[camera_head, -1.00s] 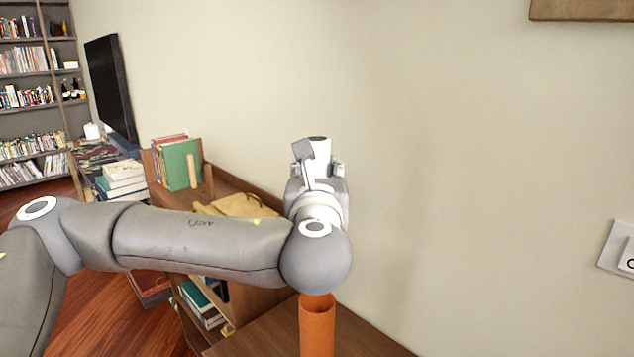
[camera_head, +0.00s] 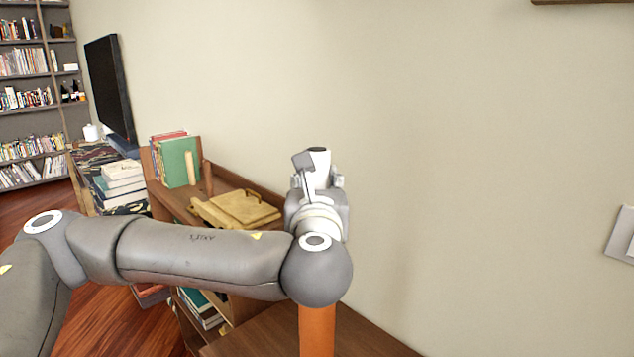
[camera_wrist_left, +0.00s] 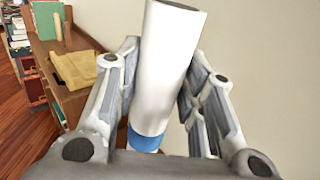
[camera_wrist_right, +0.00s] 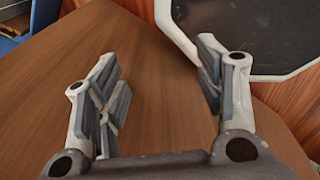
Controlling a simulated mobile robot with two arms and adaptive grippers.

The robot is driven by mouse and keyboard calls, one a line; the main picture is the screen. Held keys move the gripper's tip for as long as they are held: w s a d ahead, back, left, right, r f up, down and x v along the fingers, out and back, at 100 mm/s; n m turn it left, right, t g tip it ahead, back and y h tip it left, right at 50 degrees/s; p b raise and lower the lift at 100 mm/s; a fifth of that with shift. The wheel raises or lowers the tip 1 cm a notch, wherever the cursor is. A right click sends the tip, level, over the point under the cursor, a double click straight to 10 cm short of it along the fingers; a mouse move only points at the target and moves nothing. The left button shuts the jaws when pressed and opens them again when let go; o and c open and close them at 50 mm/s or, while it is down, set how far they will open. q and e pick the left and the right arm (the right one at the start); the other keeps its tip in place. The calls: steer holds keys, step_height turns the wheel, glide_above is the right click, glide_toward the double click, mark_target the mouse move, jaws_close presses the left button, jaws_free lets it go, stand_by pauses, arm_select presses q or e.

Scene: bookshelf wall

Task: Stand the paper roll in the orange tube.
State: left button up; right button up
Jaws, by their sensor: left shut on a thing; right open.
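The paper roll is a white cylinder (camera_wrist_left: 168,70) with a blue band at its lower end, seen in the left wrist view. My left gripper (camera_wrist_left: 158,80) is shut on it, one finger on each side; the roll leans a little in that picture. In the head view the left gripper (camera_head: 318,190) shows with the white roll end (camera_head: 319,156) above it. The orange tube (camera_head: 317,332) stands upright below my left arm's round joint, which hides its top opening. My right gripper (camera_wrist_right: 160,70) is open and empty above a brown wooden surface.
A wooden shelf unit (camera_head: 228,190) with green and red books and a tan folder (camera_head: 238,208) stands left of the gripper. A plain wall (camera_head: 470,170) is behind and right. A dark octagonal panel (camera_wrist_right: 245,35) lies beyond the right gripper.

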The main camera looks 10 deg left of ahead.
arm_select(q)
step_height(320, 180, down, 8)
steer(key=b, duration=0.6)
steer(key=shift+f, duration=0.15)
stand_by(0.4)
stand_by(0.3)
steer(key=o, duration=1.1)
steer(key=shift+o, duration=0.2)
step_height(320, 180, up, 6)
steer(key=p, duration=0.4)
steer(key=shift+p, duration=0.35)
